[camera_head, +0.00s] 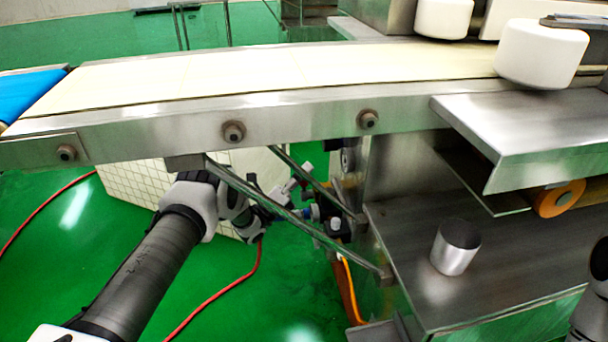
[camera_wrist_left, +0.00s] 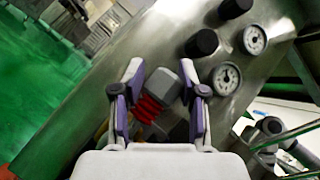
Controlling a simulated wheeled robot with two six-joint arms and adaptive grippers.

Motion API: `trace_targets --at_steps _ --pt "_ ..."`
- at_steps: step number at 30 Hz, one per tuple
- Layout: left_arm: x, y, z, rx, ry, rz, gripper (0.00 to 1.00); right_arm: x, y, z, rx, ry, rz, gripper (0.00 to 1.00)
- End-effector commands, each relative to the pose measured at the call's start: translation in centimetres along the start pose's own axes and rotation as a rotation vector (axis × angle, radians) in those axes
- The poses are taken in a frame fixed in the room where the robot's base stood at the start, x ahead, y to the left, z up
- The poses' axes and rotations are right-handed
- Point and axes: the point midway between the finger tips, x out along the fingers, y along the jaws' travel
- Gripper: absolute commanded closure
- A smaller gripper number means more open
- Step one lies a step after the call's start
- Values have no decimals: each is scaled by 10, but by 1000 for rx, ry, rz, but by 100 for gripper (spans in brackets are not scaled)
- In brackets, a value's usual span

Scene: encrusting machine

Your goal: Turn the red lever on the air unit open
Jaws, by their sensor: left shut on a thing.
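The air unit (camera_wrist_left: 188,72) shows in the left wrist view as a grey block between my gripper's fingers, with a red ribbed part, the red lever (camera_wrist_left: 148,108), beside it. My left gripper (camera_wrist_left: 160,92) has one finger on each side and is shut on the red lever; the contact itself is partly hidden behind the gripper body. In the head view my left gripper (camera_head: 296,192) is under the conveyor, beside the machine's side, partly behind a diagonal metal brace. The lever cannot be made out there. My right gripper is not in view.
The conveyor (camera_head: 200,120) runs above my left arm, and a metal brace (camera_head: 290,220) crosses in front of it. Two gauges (camera_wrist_left: 226,77) and two black knobs (camera_wrist_left: 202,43) are on the panel. A metal cup (camera_head: 455,248) stands on the right shelf. A red hose (camera_head: 215,300) lies on the floor.

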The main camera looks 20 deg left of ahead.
Motion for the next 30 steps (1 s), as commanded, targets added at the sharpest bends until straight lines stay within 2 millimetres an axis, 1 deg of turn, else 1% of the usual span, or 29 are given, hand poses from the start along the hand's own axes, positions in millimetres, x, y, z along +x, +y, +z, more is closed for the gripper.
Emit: trace_targets --at_steps 1,10,24,25,26,30 --pt "-4 2 -8 4 16 -10 100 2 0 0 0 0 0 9" --pt "-4 0 -9 78 36 -70 100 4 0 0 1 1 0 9" --pt "-4 -1 -10 86 39 -81 100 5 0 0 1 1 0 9" --pt "-4 -1 -10 86 39 -81 50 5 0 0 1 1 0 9" --pt "-4 -1 -10 85 39 -81 39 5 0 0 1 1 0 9" --pt "-4 -1 -9 88 38 -80 39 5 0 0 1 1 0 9"
